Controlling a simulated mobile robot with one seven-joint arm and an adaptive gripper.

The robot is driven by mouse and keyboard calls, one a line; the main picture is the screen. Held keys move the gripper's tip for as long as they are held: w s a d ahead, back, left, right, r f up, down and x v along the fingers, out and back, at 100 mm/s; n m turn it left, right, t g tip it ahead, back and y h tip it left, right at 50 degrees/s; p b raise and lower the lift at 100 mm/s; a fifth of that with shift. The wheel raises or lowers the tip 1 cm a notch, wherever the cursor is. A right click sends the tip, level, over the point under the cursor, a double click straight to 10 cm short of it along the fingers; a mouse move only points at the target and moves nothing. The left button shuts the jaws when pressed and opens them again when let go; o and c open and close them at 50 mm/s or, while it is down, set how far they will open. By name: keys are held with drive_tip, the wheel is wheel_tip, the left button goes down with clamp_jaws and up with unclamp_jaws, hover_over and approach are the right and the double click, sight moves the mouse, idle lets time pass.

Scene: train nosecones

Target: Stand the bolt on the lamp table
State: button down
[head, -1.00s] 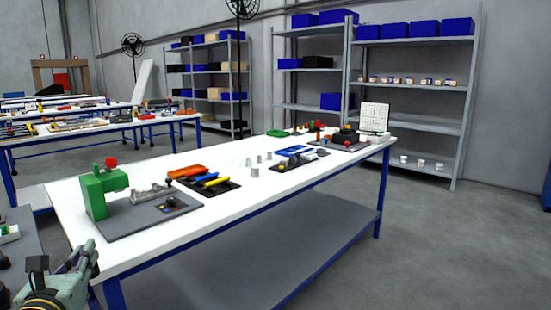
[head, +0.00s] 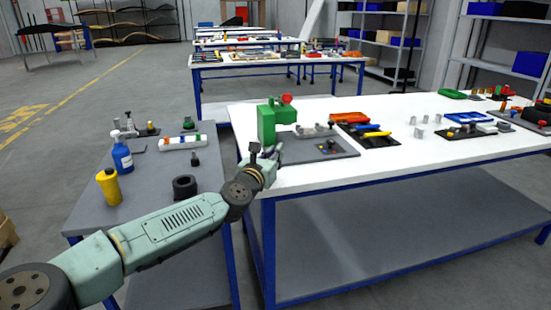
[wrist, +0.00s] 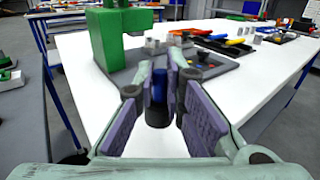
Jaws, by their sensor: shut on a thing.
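My gripper (head: 265,151) is at the near left corner of the white table, in front of the green machine. In the wrist view its purple-padded fingers (wrist: 161,78) are shut on a dark upright piece with a blue band (wrist: 158,92). This looks like the bolt, though the fingers hide part of it. It is held near the white table's edge; I cannot tell its exact height. The white table (head: 310,178) stands to the right and a grey table (head: 150,212) to the left. I see no clear lamp on either one.
A green machine with a red knob (head: 266,124) stands on a grey board (head: 340,148) beyond my gripper. The grey table carries a blue spray bottle (head: 122,152), a yellow bottle (head: 108,187) and a black ring (head: 184,187). Bare white tabletop lies right of my gripper.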

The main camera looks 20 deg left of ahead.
drive_tip(key=shift+w, duration=0.35)
drive_tip(key=f, duration=0.1)
drive_tip(key=f+p, duration=0.1)
drive_tip(key=shift+w+f, duration=0.35)
drive_tip(key=shift+f, duration=0.5)
drive_tip(key=shift+f, duration=0.2)
drive_tip(key=c, duration=1.7)
unclamp_jaws()
